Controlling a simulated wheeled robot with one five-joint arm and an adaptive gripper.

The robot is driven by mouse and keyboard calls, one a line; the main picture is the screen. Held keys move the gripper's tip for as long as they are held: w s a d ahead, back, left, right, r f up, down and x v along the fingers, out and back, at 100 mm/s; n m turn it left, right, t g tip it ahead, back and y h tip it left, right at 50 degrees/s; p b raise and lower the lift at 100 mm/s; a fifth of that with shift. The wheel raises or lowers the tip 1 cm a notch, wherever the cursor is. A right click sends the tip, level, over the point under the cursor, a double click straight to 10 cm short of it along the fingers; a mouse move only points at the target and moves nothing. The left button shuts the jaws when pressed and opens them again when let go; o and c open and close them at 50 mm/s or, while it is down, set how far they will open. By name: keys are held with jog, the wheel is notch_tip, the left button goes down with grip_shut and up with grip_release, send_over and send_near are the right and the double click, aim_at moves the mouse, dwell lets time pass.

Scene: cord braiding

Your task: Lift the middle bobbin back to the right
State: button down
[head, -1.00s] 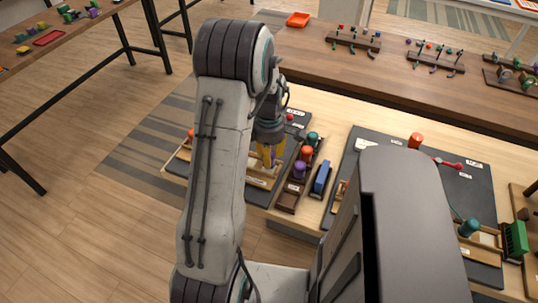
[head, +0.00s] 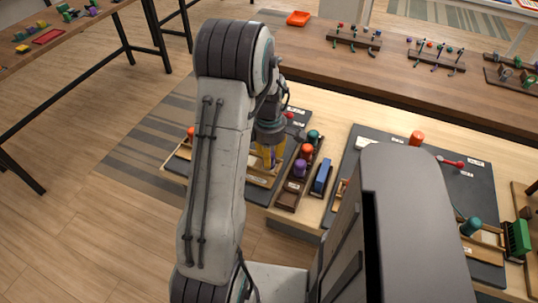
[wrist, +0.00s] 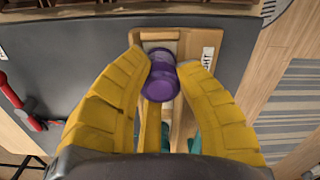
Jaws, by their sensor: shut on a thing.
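A purple bobbin (wrist: 160,83) is between the yellow fingertips of my gripper (wrist: 163,68) in the wrist view, and the fingers are shut on it. It is over a light wooden rack (wrist: 184,45) on a dark board; I cannot tell whether it touches the rack. A teal piece (wrist: 195,144) shows partly behind the right finger. In the head view my gripper (head: 268,156) points down over the left board, partly behind my arm. An orange bobbin (head: 191,132) is at the left of that board.
A brown tray (head: 287,199) right of my gripper holds teal, red-orange and purple bobbins. A blue block (head: 321,178) stands beside it. A red-handled tool (wrist: 22,106) lies on the dark board.

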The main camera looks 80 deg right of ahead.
jog(key=shift+f, duration=0.25)
dwell(0.3)
jog(key=c, duration=0.9)
grip_release()
jog(key=shift+r, duration=0.15)
notch_tip(320, 180, up, 12)
jog(key=shift+f, duration=0.15)
